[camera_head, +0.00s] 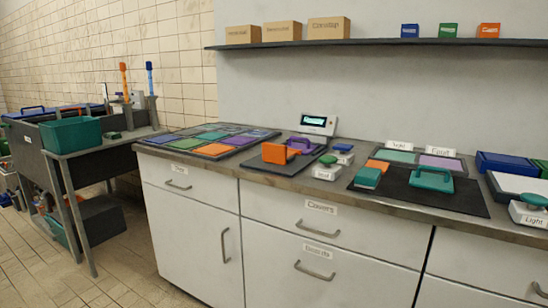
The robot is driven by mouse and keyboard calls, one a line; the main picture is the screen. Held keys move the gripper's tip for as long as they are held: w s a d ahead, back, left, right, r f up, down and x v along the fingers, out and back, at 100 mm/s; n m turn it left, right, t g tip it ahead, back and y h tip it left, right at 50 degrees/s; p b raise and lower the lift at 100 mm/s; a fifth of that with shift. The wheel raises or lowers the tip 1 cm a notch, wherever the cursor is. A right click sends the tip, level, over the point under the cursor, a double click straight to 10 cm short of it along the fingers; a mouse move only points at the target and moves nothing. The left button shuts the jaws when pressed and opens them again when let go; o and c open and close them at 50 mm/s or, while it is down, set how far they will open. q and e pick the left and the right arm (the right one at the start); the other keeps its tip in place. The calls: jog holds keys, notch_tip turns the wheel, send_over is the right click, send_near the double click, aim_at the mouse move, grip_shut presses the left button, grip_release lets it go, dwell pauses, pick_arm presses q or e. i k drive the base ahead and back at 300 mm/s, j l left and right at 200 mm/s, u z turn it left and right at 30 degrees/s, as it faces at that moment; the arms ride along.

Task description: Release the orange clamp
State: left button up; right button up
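An orange piece (275,154), the likeliest match for the orange clamp, stands on a dark mat (258,164) on the counter. It is too small to tell whether it is a clamp, or whether it is shut on anything. A purple handled piece (301,145) is right behind it to the right. Neither of my grippers is in view, and nothing of mine touches the orange piece.
A panel of coloured squares (213,149) lies to the left on the counter (210,163). A black mat (440,199) with a green handled piece (431,179) lies right. A shelf (375,42) with boxes hangs above. Floor (110,270) is clear before the cabinets.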

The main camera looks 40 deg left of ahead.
aim_at(275, 153)
jog(key=i+j+u, duration=0.4)
jog(key=j, duration=0.2)
jog(key=i+j+u, duration=0.45)
jog(key=k+j, duration=0.1)
jog(key=j, duration=0.05)
